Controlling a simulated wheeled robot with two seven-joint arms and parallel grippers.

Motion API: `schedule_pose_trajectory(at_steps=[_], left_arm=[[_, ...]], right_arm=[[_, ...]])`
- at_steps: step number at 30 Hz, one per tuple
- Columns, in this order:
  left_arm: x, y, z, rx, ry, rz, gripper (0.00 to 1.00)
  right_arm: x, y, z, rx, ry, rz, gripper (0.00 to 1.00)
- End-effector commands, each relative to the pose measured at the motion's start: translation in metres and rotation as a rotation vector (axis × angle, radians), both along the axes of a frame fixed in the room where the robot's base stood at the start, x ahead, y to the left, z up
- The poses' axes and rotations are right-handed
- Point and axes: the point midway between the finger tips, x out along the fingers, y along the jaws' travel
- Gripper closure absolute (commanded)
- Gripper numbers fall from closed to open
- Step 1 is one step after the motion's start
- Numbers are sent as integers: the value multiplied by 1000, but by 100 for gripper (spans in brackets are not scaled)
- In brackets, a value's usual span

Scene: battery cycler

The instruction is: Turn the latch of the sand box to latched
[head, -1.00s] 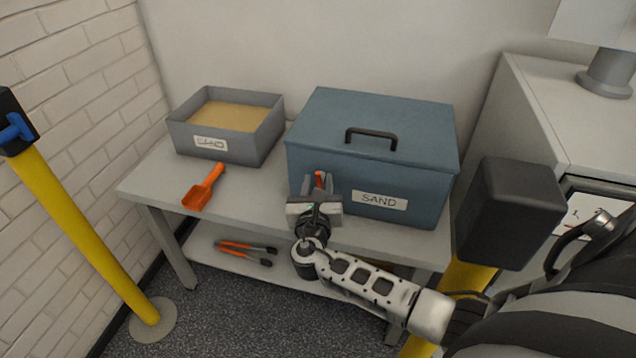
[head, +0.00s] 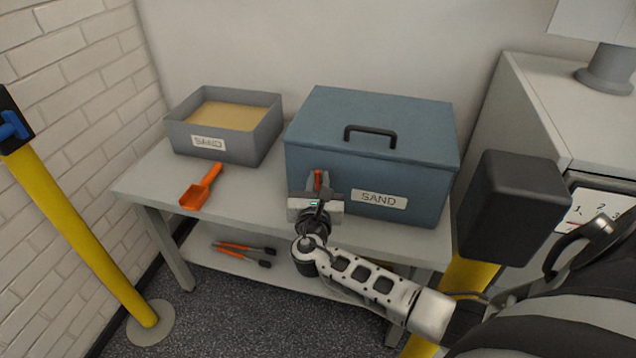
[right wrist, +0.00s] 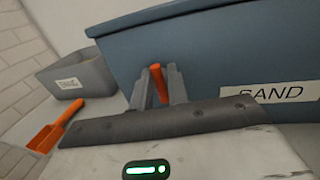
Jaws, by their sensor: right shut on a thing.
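The blue sand box (head: 425,165) stands shut on the table, with a black handle on its lid and a SAND label on its front. Its orange latch (head: 318,180) is at the left of the front face and looks about upright. My right gripper (head: 319,184) is at the box front, shut on the latch. In the right wrist view the orange latch (right wrist: 158,82) shows between the two grey fingers (right wrist: 160,88). The fingers hide part of the latch and its mount. My left gripper is not in view.
An open grey tray of sand (head: 266,138) stands left of the box. An orange scoop (head: 202,187) lies in front of it. Yellow posts (head: 75,230) stand left and right. A grey cabinet (head: 530,110) is at the right.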

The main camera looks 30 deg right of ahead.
Motion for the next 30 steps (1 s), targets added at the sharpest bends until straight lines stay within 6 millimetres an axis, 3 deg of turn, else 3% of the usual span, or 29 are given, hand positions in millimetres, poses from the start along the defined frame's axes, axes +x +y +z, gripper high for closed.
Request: schedule_pose_trajectory(at_steps=[3, 4, 6, 17, 23, 30], left_arm=[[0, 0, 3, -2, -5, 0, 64], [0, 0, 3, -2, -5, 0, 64], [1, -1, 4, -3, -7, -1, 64], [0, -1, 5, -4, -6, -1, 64], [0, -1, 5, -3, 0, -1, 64], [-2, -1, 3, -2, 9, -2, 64]], right_arm=[[1, 4, 0, 3, 1, 12, 100], [1, 4, 0, 3, 1, 12, 78], [1, 4, 0, 3, 1, 11, 67], [-4, 7, -1, 1, 4, 8, 67], [-32, 28, -2, 3, 5, 8, 67], [-79, 65, -4, 5, 6, 10, 67]])
